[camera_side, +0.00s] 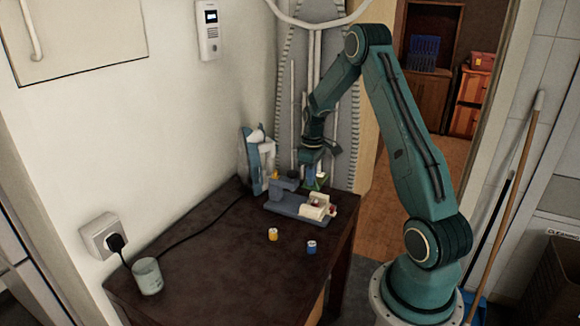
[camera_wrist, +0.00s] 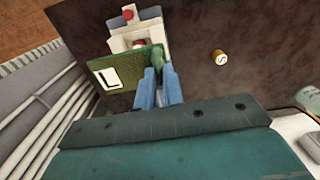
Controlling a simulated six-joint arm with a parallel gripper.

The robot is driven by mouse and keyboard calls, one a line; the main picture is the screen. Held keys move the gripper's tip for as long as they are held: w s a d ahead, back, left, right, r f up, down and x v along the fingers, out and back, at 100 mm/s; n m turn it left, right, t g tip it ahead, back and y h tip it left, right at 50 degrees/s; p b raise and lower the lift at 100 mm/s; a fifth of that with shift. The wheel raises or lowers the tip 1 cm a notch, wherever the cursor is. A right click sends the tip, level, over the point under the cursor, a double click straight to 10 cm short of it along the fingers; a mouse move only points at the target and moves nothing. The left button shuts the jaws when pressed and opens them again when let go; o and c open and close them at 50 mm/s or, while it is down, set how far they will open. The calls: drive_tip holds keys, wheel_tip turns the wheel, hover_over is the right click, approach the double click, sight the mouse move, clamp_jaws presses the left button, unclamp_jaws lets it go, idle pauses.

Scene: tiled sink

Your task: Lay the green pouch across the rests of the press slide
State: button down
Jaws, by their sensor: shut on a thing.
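The green pouch (camera_wrist: 127,68) carries a white patch with a dark L-shaped mark. My gripper (camera_wrist: 158,78), with blue fingers, is shut on the pouch near its right end in the wrist view. The pouch (camera_side: 321,181) is small in the side view, just below my gripper (camera_side: 313,174). The press (camera_side: 284,187) is grey-blue, with a cream slide (camera_side: 318,206) at its right end. In the wrist view the cream slide (camera_wrist: 151,28) lies behind the pouch, which partly covers it. The rests are hard to make out, and I cannot tell whether the pouch touches them.
A yellow-topped cylinder (camera_side: 273,234) and a blue one (camera_side: 311,247) stand on the dark table (camera_side: 215,270) in front of the press. A white and blue object (camera_side: 258,160) stands by the wall. The table's front middle is clear.

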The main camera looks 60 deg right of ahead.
drive_tip(key=shift+f, duration=0.2)
drive_tip(key=shift+f, duration=3.25)
drive_tip(key=shift+f, duration=0.6)
drive_tip(key=c, duration=1.4)
unclamp_jaws()
drive_tip(key=shift+c, duration=0.2)
drive_tip(key=shift+r, duration=0.1)
